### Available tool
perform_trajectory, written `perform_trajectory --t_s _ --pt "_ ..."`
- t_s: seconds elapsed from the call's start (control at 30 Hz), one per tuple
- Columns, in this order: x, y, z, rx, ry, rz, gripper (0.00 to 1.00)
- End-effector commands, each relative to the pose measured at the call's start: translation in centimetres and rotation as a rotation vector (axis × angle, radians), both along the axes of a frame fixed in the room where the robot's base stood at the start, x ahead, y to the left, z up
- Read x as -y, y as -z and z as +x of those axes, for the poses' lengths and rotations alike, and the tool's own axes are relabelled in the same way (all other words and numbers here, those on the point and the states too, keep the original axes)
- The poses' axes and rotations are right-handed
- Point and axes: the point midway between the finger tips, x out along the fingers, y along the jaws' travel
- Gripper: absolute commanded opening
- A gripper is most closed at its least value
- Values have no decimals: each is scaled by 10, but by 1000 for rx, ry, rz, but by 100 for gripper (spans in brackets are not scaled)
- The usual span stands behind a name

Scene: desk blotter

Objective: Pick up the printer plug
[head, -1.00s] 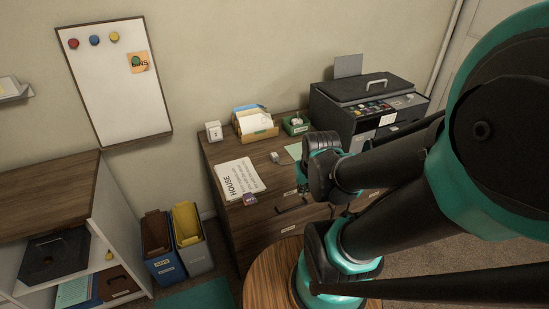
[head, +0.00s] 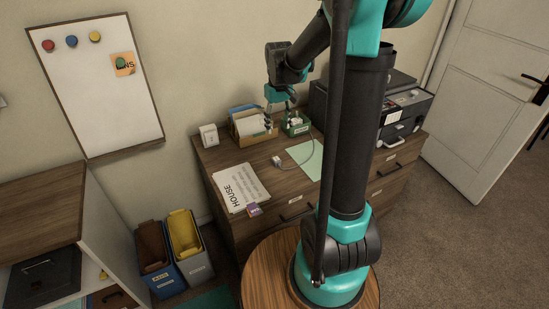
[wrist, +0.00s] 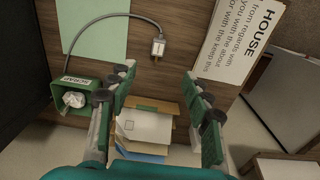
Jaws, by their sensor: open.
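The printer plug (head: 277,161) lies on the wooden desk to the right of the HOUSE papers, with a grey cable curving away to the right. In the wrist view the plug (wrist: 158,47) is light grey with metal prongs, and its cable runs left past the green sheet. My gripper (head: 279,118) is open and empty above the back of the desk, near the letter holder. In the wrist view my gripper's fingers (wrist: 160,72) are spread wide, and the plug shows beyond the gap between them, not touched.
The letter holder (head: 252,133) and the green scrap box (head: 296,130) stand at the back of the desk. The green sheet (head: 305,158) and HOUSE papers (head: 240,187) lie flat. The dark printer (head: 405,105) is at the right. Bare wood surrounds the plug.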

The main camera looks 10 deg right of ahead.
Motion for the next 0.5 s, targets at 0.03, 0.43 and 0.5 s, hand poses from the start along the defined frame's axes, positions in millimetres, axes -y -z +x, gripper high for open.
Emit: perform_trajectory --t_s 0.03,0.43,0.5 --pt "-2 -1 6 -9 -8 -1 50" --pt "-3 48 12 -19 -17 -2 50" --pt "-3 62 12 -19 -16 -2 50"
